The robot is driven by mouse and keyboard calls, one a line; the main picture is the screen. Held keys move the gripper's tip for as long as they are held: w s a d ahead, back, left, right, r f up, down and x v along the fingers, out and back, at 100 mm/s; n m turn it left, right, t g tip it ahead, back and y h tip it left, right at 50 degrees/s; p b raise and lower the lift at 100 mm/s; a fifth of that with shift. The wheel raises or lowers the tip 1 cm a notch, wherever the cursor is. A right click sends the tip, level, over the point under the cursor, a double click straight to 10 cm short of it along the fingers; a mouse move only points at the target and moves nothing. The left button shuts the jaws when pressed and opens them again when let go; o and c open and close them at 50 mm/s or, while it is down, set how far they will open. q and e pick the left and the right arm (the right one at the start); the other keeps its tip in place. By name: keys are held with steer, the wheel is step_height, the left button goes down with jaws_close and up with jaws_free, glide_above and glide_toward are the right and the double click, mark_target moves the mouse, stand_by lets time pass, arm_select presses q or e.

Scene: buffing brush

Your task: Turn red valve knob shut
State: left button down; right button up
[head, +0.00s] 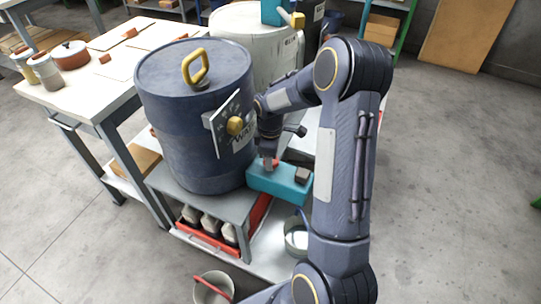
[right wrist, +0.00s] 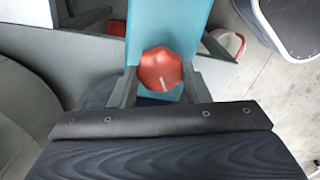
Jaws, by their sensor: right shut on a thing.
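The red valve knob (right wrist: 161,70) sits on a teal block and carries a pale line mark on its face. In the head view the knob (head: 270,163) is mostly hidden by my right gripper, which reaches down over the teal block (head: 280,183). My right gripper (right wrist: 160,84) has one finger on each side of the knob and is shut on it. The knob's lower part is between the fingers in the right wrist view. My left gripper is not in view.
A dark blue drum (head: 195,120) with a yellow lid handle stands left of my right arm, on a grey stand (head: 215,205). A metal bucket (head: 297,238) stands below the teal block. A worktable (head: 110,75) with pots is at the left. Open floor lies at the right.

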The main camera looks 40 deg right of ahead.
steer(key=m, duration=0.5)
steer(key=shift+d+m+p, duration=0.1)
steer(key=shift+m+p, duration=0.2)
steer(key=shift+m, duration=0.1)
stand_by(0.4)
steer(key=o, duration=1)
steer(key=shift+c, duration=0.2)
step_height(320, 180, up, 7)
steer(key=shift+w+f+p, duration=0.1)
steer(key=shift+p, duration=0.6)
steer(key=shift+r, duration=0.55)
